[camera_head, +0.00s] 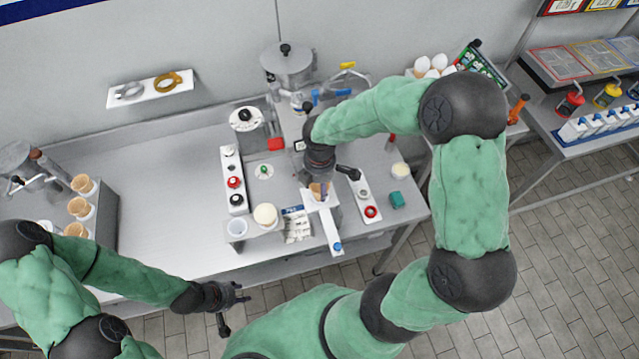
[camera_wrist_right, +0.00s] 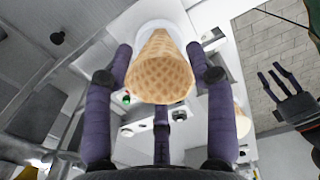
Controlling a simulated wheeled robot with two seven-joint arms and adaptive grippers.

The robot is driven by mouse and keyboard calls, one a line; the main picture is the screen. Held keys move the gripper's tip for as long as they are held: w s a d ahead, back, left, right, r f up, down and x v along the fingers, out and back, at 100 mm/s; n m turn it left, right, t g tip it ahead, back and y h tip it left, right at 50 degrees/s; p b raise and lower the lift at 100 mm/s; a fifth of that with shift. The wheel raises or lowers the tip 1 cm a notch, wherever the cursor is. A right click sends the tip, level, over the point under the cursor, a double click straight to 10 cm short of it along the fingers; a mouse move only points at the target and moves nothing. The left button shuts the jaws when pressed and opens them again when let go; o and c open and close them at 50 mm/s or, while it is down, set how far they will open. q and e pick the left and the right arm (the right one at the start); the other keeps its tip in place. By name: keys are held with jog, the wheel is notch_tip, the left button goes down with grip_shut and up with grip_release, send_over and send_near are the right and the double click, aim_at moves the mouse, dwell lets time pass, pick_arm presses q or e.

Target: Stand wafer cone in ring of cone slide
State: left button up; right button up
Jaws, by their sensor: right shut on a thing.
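A tan wafer cone (camera_wrist_right: 160,82) with a waffle pattern sits between the purple fingers of my right gripper (camera_wrist_right: 158,58), which is shut on it. In the head view the cone (camera_head: 316,188) shows only in part below my right gripper (camera_head: 320,178), over the back end of the white cone slide (camera_head: 327,222). The slide's ring is hidden by the gripper and cone; I cannot tell whether the cone is in it. My left gripper (camera_head: 230,304) is open and empty in front of the table's front edge.
The left-middle table is clear.

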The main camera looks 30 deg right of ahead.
jog(key=shift+f+b, duration=0.85)
jog(key=shift+f, duration=0.4)
jog(key=o, duration=0.8)
jog(key=shift+r, duration=0.1)
notch_tip(320, 180, up, 12)
